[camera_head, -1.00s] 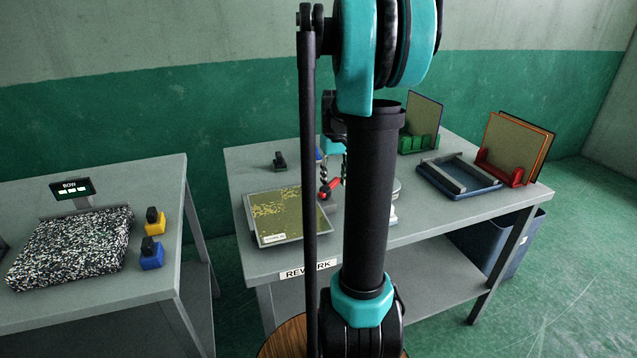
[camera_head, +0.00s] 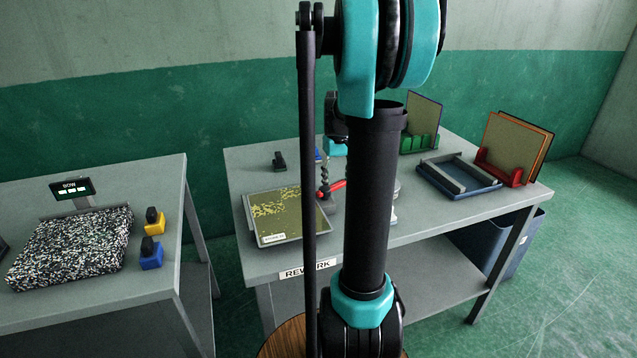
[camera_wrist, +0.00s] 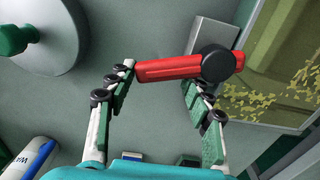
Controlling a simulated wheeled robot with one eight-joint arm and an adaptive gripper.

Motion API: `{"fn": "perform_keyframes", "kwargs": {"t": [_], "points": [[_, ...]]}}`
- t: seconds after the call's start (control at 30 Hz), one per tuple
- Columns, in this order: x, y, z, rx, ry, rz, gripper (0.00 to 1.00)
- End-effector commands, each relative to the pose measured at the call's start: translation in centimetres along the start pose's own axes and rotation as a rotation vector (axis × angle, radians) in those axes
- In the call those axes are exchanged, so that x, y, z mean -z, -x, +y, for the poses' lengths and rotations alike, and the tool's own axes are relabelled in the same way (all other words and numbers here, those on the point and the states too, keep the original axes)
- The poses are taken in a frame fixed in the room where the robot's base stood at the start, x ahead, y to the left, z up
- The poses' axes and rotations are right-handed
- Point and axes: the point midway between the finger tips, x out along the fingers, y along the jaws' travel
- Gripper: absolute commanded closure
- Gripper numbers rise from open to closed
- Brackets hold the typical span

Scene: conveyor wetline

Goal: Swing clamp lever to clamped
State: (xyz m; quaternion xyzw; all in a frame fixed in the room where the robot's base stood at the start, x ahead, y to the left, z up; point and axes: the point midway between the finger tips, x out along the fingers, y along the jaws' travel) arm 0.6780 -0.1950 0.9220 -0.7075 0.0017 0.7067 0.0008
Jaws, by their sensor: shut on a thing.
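The red clamp lever (camera_wrist: 168,69) lies across the top of my gripper in the wrist view, with its round black pivot (camera_wrist: 216,63) at the right. The lever also shows in the head view (camera_head: 338,185), beside the board fixture. My gripper (camera_wrist: 158,80) is shut on the lever; its left fingertip touches near the lever's free end and its right finger sits below the pivot. A grey block (camera_wrist: 212,36) lies behind the pivot. The green-yellow patterned board (camera_head: 276,214) lies flat in its fixture and also shows in the wrist view (camera_wrist: 287,60). My arm hides part of the clamp area in the head view.
A grey round base with a green top (camera_wrist: 50,50) and a white-and-blue container (camera_wrist: 28,158) lie left of the gripper. A blue tray (camera_head: 458,180) and a red rack with boards (camera_head: 500,168) stand at the bench's right. A small black object (camera_head: 279,161) stands behind the board.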

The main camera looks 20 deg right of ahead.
Motion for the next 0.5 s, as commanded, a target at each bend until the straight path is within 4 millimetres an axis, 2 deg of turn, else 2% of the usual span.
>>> {"fn": "perform_keyframes", "kwargs": {"t": [0.27, 0.5], "points": [[-0.3, 0.3, -0.3, 0.006, 0.001, -0.007, 0.59], [-0.2, 2.4, -0.3, 0.007, 0.001, -0.007, 0.59]]}}
